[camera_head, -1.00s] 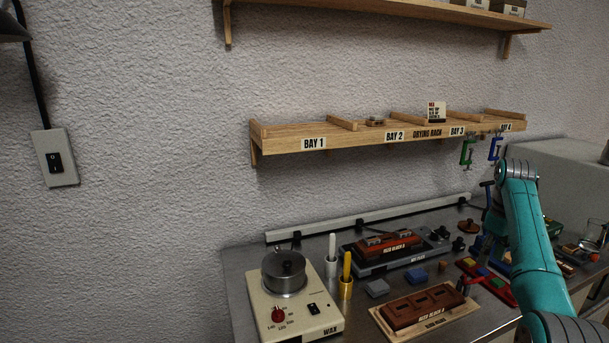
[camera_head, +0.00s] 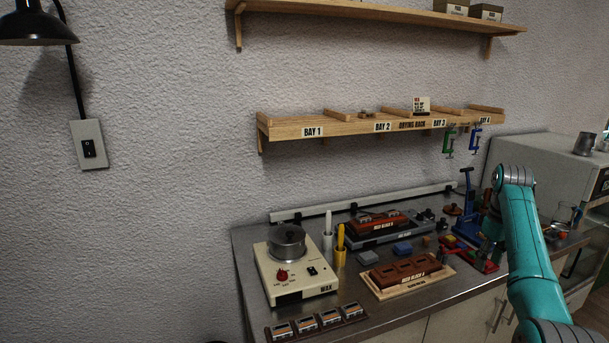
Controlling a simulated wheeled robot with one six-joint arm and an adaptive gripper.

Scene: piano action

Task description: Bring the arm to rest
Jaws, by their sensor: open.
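My teal arm rises from the lower right of the head view to a grey-banded joint at about the height of the bench's back edge. The part beyond that joint turns away behind the upper link, and a bit of teal shows beside it over the right part of the bench. My gripper cannot be made out; its fingers are hidden behind the arm or too small to tell. I see nothing carried by the arm.
The metal bench (camera_head: 385,312) holds a wax pot (camera_head: 288,243), a reed block on a board (camera_head: 408,274), another on a hot plate (camera_head: 375,224), and a red fixture (camera_head: 472,255) near my arm. The drying rack (camera_head: 345,127) hangs above. A grey cabinet (camera_head: 540,158) stands right.

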